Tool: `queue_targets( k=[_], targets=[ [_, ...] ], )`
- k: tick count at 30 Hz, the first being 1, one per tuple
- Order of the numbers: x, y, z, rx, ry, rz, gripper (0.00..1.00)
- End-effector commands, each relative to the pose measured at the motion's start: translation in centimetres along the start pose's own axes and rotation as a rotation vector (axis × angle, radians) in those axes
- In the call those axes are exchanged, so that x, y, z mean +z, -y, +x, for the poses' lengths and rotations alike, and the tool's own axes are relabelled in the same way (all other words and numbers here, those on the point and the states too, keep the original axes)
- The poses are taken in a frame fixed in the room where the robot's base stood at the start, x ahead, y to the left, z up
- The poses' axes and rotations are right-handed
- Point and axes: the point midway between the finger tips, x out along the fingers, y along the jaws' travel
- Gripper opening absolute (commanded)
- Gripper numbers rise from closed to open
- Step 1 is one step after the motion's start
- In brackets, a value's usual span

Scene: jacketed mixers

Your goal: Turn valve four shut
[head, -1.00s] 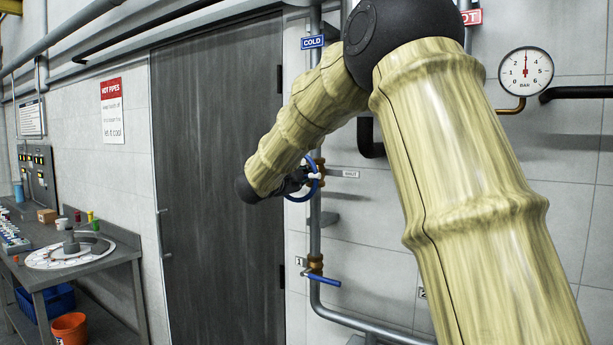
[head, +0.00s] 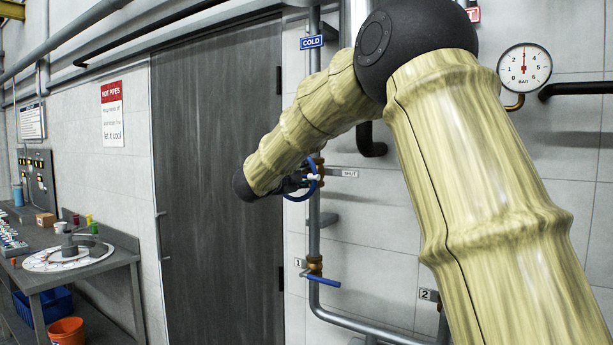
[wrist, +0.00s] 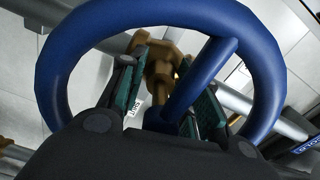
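A blue ring handwheel (head: 318,170) sits on the vertical grey pipe below the COLD sign in the head view, partly hidden by my gripper (head: 296,182). In the wrist view the handwheel (wrist: 135,18) fills the upper picture, with one blue spoke (wrist: 208,68) running to its hub. A brass valve body (wrist: 160,66) lies behind it. My gripper (wrist: 168,98) reaches inside the ring. Its two green-padded fingers stand apart, either side of the hub and spoke, with gaps showing. I cannot tell if a finger touches the spoke. No number four label is readable.
A SHUT tag (head: 344,173) is right of the handwheel. Below is a blue lever valve (head: 323,281) marked 1; a label 2 (head: 428,295) is further right. A pressure gauge (head: 524,68) hangs upper right. A grey door (head: 215,180) and a bench (head: 90,268) are left.

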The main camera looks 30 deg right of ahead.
Motion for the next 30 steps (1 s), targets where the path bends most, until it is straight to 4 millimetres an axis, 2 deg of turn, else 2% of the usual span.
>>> queue_targets(
  k=[7,11,17,24,30],
  targets=[
    [-0.1,0.0,0.0,0.000,-0.001,0.000,0.34],
    [-0.1,0.1,-0.6,-0.001,0.000,0.000,0.34],
    [-0.1,0.1,-3.4,-0.001,0.000,-0.001,0.34],
    [0.0,0.1,-7.9,-0.001,0.001,0.001,0.34],
    [0.1,0.0,-10.6,0.000,0.001,0.000,0.34]
  ],
)
